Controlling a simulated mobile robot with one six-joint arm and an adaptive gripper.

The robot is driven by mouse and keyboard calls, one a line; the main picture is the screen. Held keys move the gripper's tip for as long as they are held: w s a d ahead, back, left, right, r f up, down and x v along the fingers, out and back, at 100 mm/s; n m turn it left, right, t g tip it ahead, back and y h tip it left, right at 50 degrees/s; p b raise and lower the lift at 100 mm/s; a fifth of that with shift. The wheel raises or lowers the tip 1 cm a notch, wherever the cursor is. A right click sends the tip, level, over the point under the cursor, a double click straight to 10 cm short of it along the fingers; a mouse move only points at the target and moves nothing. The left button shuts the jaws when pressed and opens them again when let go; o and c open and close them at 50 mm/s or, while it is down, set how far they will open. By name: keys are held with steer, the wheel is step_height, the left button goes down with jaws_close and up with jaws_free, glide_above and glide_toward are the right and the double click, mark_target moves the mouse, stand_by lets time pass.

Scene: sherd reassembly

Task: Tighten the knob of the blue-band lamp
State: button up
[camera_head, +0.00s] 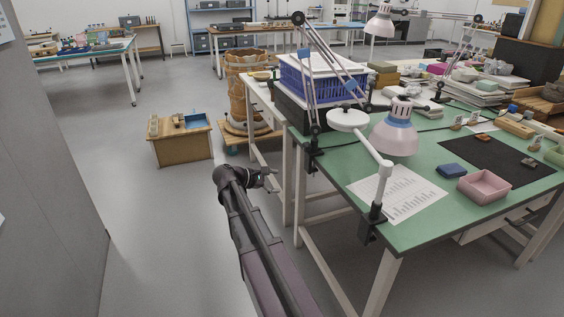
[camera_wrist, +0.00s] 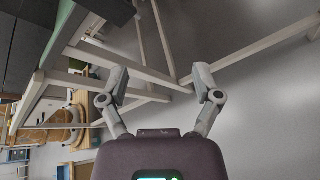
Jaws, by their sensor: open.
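The blue-band lamp (camera_head: 395,138) has a pale pink shade with a blue band near its top. It hangs over the green table, on a jointed arm (camera_head: 308,90) clamped at the table's left edge. Dark joints show along that arm, but I cannot tell which part is the knob. My gripper (camera_head: 268,178) is left of the table, apart from the lamp and over the floor. In the wrist view, my gripper (camera_wrist: 161,82) has its two fingers spread with nothing between them. The wrist view shows table legs and floor, not the lamp.
A white round-headed lamp (camera_head: 348,119) is clamped at the front corner of the green table (camera_head: 432,222). A pink tray (camera_head: 484,187) and blue box (camera_head: 452,171) lie there. A blue crate (camera_head: 322,82) stands behind. A wooden box (camera_head: 182,148) stands on open floor.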

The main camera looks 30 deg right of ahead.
steer(key=s+a+f+m+y, duration=0.2)
steer(key=s+a+f+y, duration=0.1)
steer(key=a, duration=0.6)
steer(key=s+a+f+m+t+y, duration=0.1)
steer(key=s+a+f+m+y, duration=0.2)
steer(key=a, duration=0.7)
steer(key=s+a+f+m+t+y, duration=0.1)
steer(key=s+a+f+m+y, duration=0.2)
steer(key=a, duration=0.7)
steer(key=s+f+y, duration=0.2)
steer(key=s+y, duration=0.2)
steer(key=s, duration=0.1)
steer(key=shift+s+f, duration=0.15)
steer(key=shift+s, duration=0.15)
